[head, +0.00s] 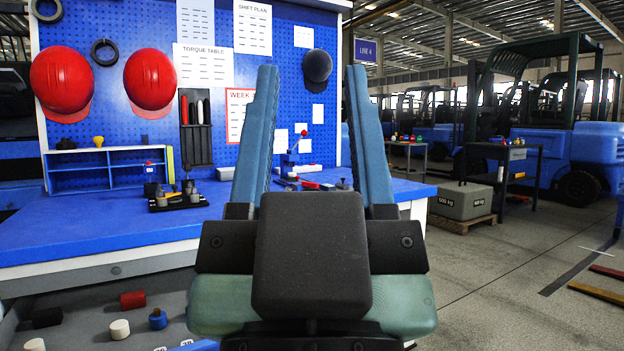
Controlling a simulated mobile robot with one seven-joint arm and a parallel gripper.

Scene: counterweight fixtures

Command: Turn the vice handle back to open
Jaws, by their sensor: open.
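My gripper (311,75) fills the middle of the head view, with its two blue fingers spread wide and pointing up and away. Nothing is between the fingertips. Between the fingers, farther back on the blue workbench (95,228), stands a small blue fixture (290,160) with a red ball on an upright lever (303,134). It looks like the vice and its handle. My gripper appears well in front of it and not touching.
A black tray (160,206) with grey pieces and a blue shelf (80,180) are at the left of the bench. Below, a drawer space holds a red cylinder (132,300) and other pieces. A pegboard (130,115) closes the back. Open floor (500,262) lies right.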

